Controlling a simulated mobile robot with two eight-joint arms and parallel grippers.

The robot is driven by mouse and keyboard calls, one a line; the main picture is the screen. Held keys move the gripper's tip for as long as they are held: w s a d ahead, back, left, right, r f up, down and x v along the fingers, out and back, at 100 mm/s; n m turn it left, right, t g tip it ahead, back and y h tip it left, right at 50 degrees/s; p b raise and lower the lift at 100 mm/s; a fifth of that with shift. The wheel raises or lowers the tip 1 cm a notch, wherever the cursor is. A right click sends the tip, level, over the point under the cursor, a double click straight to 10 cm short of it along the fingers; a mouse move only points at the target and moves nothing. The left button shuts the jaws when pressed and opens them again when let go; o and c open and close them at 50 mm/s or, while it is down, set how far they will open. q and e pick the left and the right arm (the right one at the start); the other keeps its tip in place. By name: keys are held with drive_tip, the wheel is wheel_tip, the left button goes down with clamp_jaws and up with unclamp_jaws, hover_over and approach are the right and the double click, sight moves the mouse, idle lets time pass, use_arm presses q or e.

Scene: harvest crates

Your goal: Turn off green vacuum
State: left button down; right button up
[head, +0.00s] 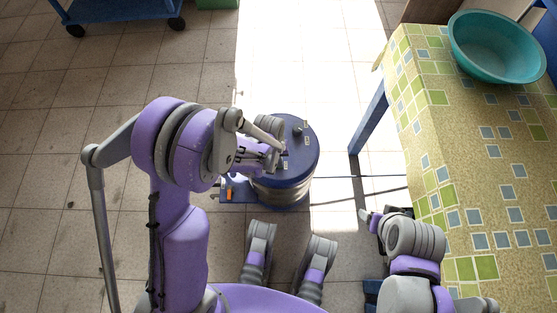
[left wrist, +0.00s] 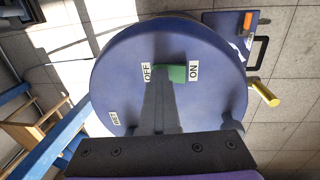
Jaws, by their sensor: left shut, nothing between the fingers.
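The vacuum is a round drum with a dark blue lid (head: 300,135), standing on the floor in the head view. In the left wrist view its lid (left wrist: 120,70) fills the middle. A green switch (left wrist: 176,73) sits on the lid between an OFF label (left wrist: 146,72) and an ON label (left wrist: 194,71). My left gripper (head: 282,160) is over the lid. In the left wrist view its shut, empty fingers (left wrist: 160,88) reach up to the switch's OFF-side end; contact cannot be told. My right gripper (head: 370,218) is beside the table, away from the vacuum; its fingers are unclear.
A table with a tiled-pattern cloth (head: 450,130) stands at the right and bears a teal basin (head: 495,50). A blue cart (head: 115,10) is at the top left. The tiled floor left of the vacuum is clear.

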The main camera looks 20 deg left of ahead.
use_arm(q)
drive_tip(key=shift+s+f, duration=0.1)
drive_tip(key=shift+f, duration=0.05)
drive_tip(key=shift+s+a, duration=0.15)
drive_tip(key=shift+a, duration=0.75)
drive_tip(key=r+p, duration=0.2)
drive_tip(key=r, duration=0.1)
drive_tip(key=r+p, duration=0.1)
drive_tip(key=r, duration=0.1)
drive_tip(key=shift+s+a+r, duration=0.1)
drive_tip(key=shift+a+r, duration=0.1)
drive_tip(key=shift+a, duration=0.1)
wheel_tip(320, 180, up, 9)
drive_tip(key=a+p, duration=0.1)
drive_tip(key=p, duration=0.1)
drive_tip(key=shift+s+f, duration=0.15)
